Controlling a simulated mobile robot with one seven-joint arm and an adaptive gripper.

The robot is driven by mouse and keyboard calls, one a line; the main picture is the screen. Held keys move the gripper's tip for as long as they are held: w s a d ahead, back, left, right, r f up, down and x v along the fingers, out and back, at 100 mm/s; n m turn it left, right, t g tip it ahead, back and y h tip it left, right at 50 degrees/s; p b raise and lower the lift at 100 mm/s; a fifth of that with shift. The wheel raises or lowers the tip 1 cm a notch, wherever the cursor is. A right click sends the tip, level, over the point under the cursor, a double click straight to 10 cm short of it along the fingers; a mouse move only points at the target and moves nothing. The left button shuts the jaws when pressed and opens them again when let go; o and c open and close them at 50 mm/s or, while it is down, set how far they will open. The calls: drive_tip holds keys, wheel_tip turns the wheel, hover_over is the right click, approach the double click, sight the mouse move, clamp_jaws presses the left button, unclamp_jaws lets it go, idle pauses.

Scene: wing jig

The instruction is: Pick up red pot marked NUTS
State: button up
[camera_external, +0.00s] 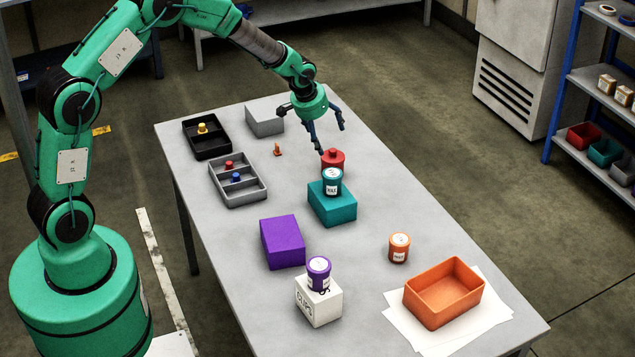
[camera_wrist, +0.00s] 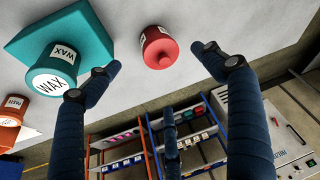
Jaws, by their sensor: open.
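The red pot (camera_external: 333,161) stands behind the teal box and the teal-lidded pot on the table. It has a red knobbed lid in the wrist view (camera_wrist: 158,48); a bit of white label shows there, its word not readable. My gripper (camera_external: 330,139) is above the red pot, with its fingers spread and pointing down. In the wrist view the gripper (camera_wrist: 156,60) has fingers on both sides of the pot and a third below it in the picture. The fingers look apart from the pot, and nothing is between them.
A teal-lidded WAX pot (camera_external: 332,179) stands on a teal box (camera_external: 331,208), close to the red pot. An orange pot (camera_external: 399,248), orange bin (camera_external: 436,309), purple box (camera_external: 283,241), white box (camera_external: 318,303) with purple pot (camera_external: 319,270), grey tray (camera_external: 240,196) and black tray (camera_external: 218,150) stand around.

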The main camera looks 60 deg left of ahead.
sight(331, 156)
drive_tip(key=shift+f, duration=0.1)
drive_tip(key=shift+b+x, duration=0.7)
drive_tip(key=shift+x, duration=3.5)
drive_tip(key=shift+b+x, duration=0.65)
drive_tip(key=shift+x, duration=1.95)
drive_tip(key=c, duration=1.7)
